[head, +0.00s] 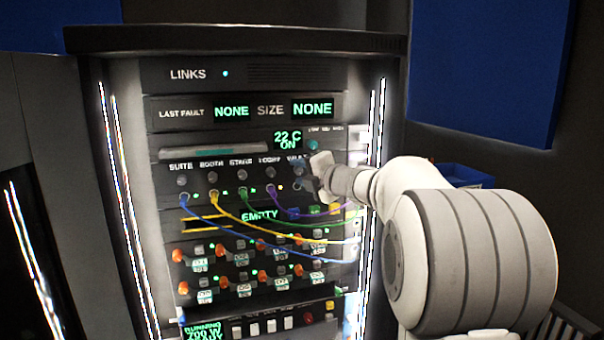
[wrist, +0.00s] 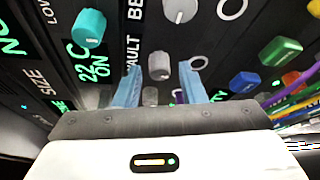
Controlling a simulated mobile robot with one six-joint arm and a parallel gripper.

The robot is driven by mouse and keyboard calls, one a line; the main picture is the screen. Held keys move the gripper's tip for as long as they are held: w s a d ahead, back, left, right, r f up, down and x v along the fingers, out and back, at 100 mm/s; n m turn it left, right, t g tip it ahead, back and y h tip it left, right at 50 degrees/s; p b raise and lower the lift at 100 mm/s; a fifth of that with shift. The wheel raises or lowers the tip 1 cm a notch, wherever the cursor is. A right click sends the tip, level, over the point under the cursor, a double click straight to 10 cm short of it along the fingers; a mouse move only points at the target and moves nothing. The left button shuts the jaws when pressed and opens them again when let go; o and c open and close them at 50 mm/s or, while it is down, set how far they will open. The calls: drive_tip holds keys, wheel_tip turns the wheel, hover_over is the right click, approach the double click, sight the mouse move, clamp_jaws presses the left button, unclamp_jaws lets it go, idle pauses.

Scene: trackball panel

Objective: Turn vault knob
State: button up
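The vault knob (wrist: 160,65) is a small grey knob beside the VAULT label in the wrist view. It appears between the two blue fingertips of my gripper (wrist: 159,67), with gaps on both sides. My gripper is open and shows no contact with the knob. In the head view my gripper (head: 308,178) is at the right end of the knob row, in front of the vault position, and largely covers the knob and its label. How far the fingertips reach around the knob I cannot tell.
A neighbouring grey knob (wrist: 180,10) and a teal knob (wrist: 88,28) are close by. Green (wrist: 280,50) and blue (wrist: 244,82) parts are on the right in the wrist view. Coloured cables (head: 262,228) hang below the knob row. Orange knobs (head: 177,255) are lower on the rack.

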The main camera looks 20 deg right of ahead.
drive_tip(key=shift+o, duration=0.2)
drive_tip(key=v, duration=0.7)
drive_tip(key=shift+s+d, duration=0.15)
drive_tip(key=shift+s, duration=0.2)
